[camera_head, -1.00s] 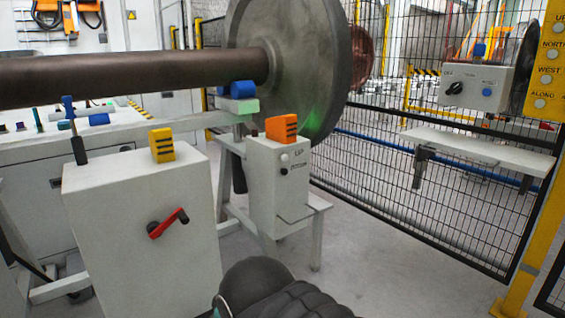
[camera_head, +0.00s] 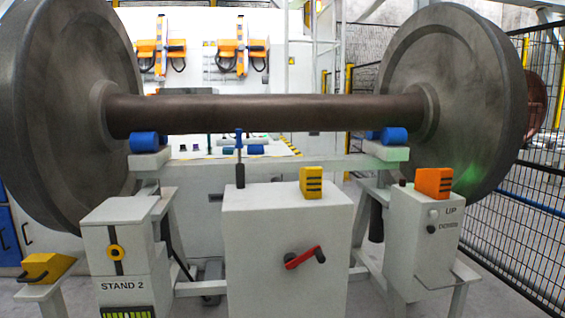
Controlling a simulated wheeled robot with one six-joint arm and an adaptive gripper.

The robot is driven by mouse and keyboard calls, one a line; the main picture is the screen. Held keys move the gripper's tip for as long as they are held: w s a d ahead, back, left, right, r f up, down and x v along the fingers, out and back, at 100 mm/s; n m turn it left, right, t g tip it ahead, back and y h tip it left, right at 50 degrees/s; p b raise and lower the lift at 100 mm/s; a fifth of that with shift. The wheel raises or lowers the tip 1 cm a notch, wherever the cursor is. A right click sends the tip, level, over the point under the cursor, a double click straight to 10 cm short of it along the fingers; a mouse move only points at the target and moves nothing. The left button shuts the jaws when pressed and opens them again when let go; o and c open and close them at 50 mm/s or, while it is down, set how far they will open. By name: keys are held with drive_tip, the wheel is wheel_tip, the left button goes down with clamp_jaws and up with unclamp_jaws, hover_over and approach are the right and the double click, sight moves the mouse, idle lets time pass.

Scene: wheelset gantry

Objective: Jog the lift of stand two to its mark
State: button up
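The left post of the stand (camera_head: 130,262) carries the label "STAND 2" and a yellow round piece (camera_head: 114,252) on a dark vertical slot. The right post holds a control box (camera_head: 418,245) with a pale button (camera_head: 433,214) beside "UP" and a dark button (camera_head: 430,229) beside a smaller, blurred label. A wheelset axle (camera_head: 270,113) lies across the stand, with blue rollers (camera_head: 394,135) under its right end and more blue rollers (camera_head: 148,141) under its left end. I cannot make out a lift mark for certain. My gripper is not in view.
A pale cabinet (camera_head: 285,245) with a red crank (camera_head: 303,257) and a yellow block (camera_head: 311,182) stands between the posts. An orange block (camera_head: 433,181) tops the right control box. Mesh fence (camera_head: 530,235) closes the right side. A yellow block (camera_head: 46,268) sits far left.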

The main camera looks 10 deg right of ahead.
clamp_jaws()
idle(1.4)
